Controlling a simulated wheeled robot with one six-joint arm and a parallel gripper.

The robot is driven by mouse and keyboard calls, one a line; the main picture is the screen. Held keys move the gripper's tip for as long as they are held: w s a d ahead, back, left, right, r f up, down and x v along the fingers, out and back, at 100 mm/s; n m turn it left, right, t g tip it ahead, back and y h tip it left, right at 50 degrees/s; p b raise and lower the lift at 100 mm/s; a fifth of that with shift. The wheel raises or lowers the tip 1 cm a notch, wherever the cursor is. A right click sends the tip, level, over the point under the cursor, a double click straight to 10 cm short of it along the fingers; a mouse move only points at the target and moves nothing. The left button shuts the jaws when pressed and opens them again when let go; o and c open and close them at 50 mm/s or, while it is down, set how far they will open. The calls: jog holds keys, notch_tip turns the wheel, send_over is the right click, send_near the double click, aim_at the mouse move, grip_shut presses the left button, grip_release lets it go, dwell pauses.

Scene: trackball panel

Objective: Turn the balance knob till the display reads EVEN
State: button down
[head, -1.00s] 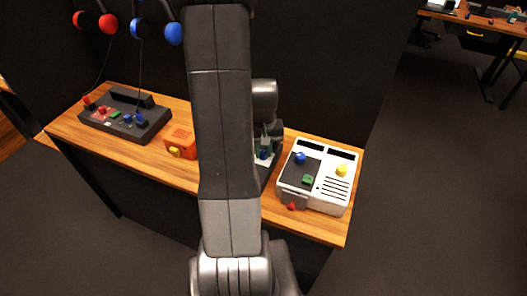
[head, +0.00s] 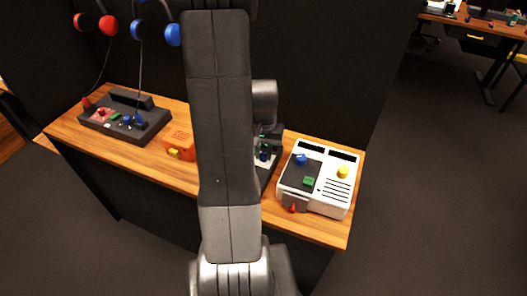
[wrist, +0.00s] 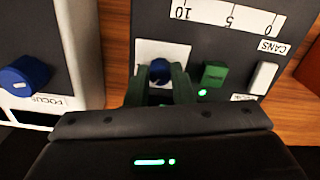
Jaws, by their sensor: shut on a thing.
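A dark blue knob (wrist: 159,71) stands on a white plate (wrist: 178,50) on the dark middle panel (wrist: 150,18). My gripper (wrist: 160,80) has green fingers, one on each side of this knob, and is shut on it. The panel's lower part and any label by the knob are hidden behind my gripper. In the head view, my arm covers much of this device, and my gripper (head: 264,152) shows just right of the arm. I cannot make out a display reading in either view.
A green button (wrist: 214,74) and a white one (wrist: 263,77) sit right of the knob. A white console (head: 328,203), with a blue FOCUS knob (wrist: 24,76), stands close beside. An orange box (head: 179,140) and a black console (head: 150,130) stand left in the head view.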

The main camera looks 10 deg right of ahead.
aim_at(264, 155)
jog(key=c, duration=1.3)
grip_release()
jog(key=shift+o, duration=0.2)
notch_tip(264, 155, up, 14)
jog(key=shift+f, duration=0.2)
notch_tip(264, 155, down, 14)
jog(key=shift+r, duration=0.2)
